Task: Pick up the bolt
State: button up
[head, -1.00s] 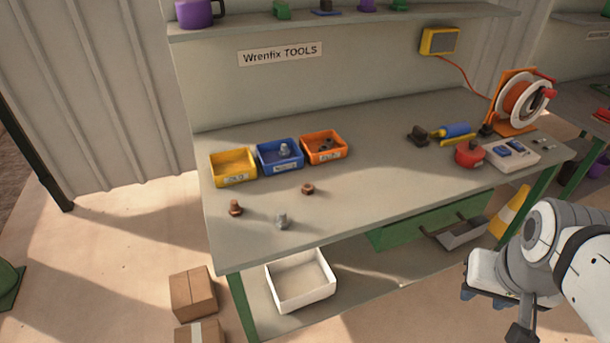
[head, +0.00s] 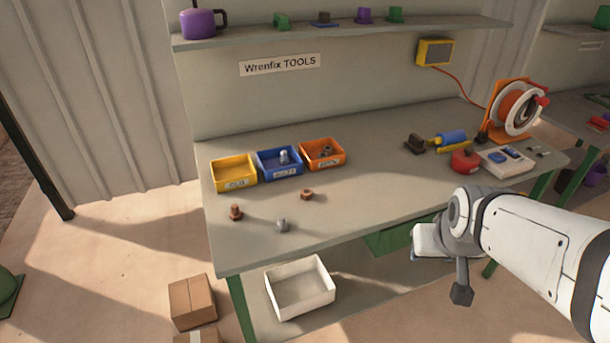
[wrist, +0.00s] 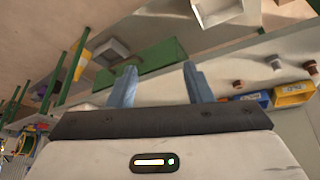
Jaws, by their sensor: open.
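A grey bolt (head: 282,226) stands head-down near the front edge of the workbench (head: 350,215). A copper-brown bolt (head: 236,212) stands to its left, and a brown nut (head: 306,195) lies behind to the right. In the wrist view the grey bolt (wrist: 274,62) is right of the fingers, with the brown bolt (wrist: 312,67) at the right edge. My gripper (wrist: 159,68) is open, with nothing between its two blue fingers. In the head view it is at the right, by the bench's front, well apart from the bolts; its fingers are mostly hidden there.
Yellow (head: 233,185), blue (head: 279,174) and orange (head: 322,165) bins stand behind the bolts. The blue one holds a grey bolt. A red container (head: 465,161) and a cable reel (head: 517,107) stand at the right. A white box (head: 301,308) sits on the lower shelf.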

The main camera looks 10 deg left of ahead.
jog(key=w+a+f+n+t+y+b, duration=0.15)
jog(key=w+a+f+t, duration=0.35)
jog(key=w, duration=0.7)
jog(key=n+t+y+b, duration=0.2)
jog(key=n+y, duration=0.3)
jog(key=y, duration=0.2)
send_near(283, 221)
jog(key=w+d, duration=0.6)
jog(key=w, duration=0.1)
jog(key=shift+f, duration=0.1)
jog(key=s+a+f+y, duration=0.1)
jog(key=a, duration=0.1)
jog(key=s+a+f+n+y, duration=0.1)
jog(key=a+y, duration=0.1)
jog(key=a+f+y, duration=0.1)
jog(key=a, duration=0.1)
jog(key=shift+s+f+n+b, duration=0.1)
jog(key=shift+s+n+b, duration=0.2)
jog(key=shift+s, duration=0.1)
jog(key=shift+a+y, duration=0.2)
jog(key=shift+y, duration=0.05)
jog(key=shift+w+a, duration=0.2)
jog(key=shift+a, duration=0.1)
jog(key=x, duration=0.2)
jog(key=p+x, duration=0.1)
jog(key=x, duration=0.1)
jog(key=p+x, duration=0.1)
jog(key=x, duration=0.1)
jog(key=shift+a+r, duration=0.4)
jog(key=shift+a, duration=0.05)
